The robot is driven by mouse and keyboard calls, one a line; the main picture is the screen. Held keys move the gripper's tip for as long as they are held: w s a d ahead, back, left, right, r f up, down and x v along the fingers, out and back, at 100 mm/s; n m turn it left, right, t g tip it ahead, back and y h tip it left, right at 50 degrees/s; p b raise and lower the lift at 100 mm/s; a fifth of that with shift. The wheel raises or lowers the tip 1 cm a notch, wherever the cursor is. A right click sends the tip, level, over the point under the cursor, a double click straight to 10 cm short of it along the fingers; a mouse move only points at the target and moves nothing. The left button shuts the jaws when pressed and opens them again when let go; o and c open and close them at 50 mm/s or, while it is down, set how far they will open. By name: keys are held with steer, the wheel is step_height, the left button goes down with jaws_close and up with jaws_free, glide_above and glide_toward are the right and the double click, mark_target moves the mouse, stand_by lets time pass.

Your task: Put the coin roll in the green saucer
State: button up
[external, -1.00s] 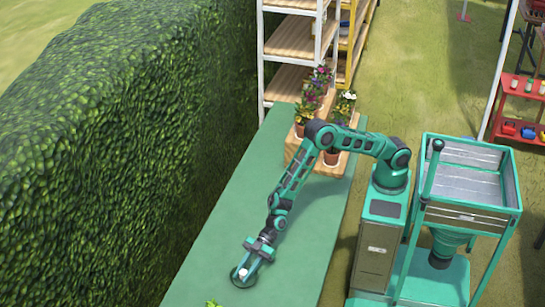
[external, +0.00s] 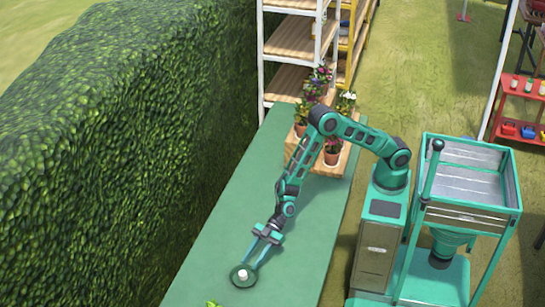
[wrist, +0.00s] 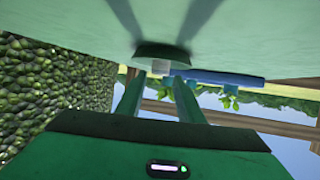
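The small dark green saucer (external: 236,283) rests on the green table near the bottom of the external view. The white coin roll (external: 242,273) stands in it. In the wrist view, which looks upside down, the saucer (wrist: 165,51) is ahead, with the pale coin roll (wrist: 161,67) against it. My gripper (external: 255,264) is close to the saucer, on its upper right side in the external view. In the wrist view its two fingers (wrist: 157,84) are apart with nothing held between them, and the coin roll shows beyond their tips.
The long green table (external: 215,240) is mostly clear. Potted flowers (external: 333,151) stand on wooden steps at its far end. A green plant (external: 212,304) shows at the bottom edge. A blue object (wrist: 215,76) with leaves appears beyond the saucer. A hedge (external: 110,150) runs along the left.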

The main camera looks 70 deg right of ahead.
steer(key=shift+v, duration=2.65)
steer(key=w+d+r+m+t+h, duration=0.15)
steer(key=d+r, duration=0.25)
steer(key=d, duration=0.5)
steer(key=w+d+r+m+g+h, duration=0.1)
steer(key=w+d+r+h, duration=0.25)
steer(key=d, duration=0.65)
steer(key=s+d+r+m+t+h, duration=0.1)
steer(key=s+d+r+m+h, duration=0.15)
steer(key=d, duration=0.75)
steer(key=s+d+r+m+h, duration=0.15)
steer(key=d+r, duration=0.25)
steer(key=d, duration=0.7)
steer(key=s+d+r+m+h, duration=0.25)
steer(key=s+d, duration=0.25)
steer(key=d, duration=0.4)
steer(key=s+d+r+m+h, duration=0.1)
steer(key=s+d+m, duration=0.3)
steer(key=s+d, duration=0.3)
steer(key=s+d+f+m+g, duration=0.2)
steer(key=s+d+m+g, duration=0.3)
steer(key=s+d, duration=1)
steer(key=s+m, duration=0.2)
steer(key=s, duration=0.2)
steer(key=shift+d+m+g, duration=0.2)
steer(key=shift+m+g, duration=0.15)
steer(key=shift+m, duration=0.05)
steer(key=shift+f, duration=0.1)
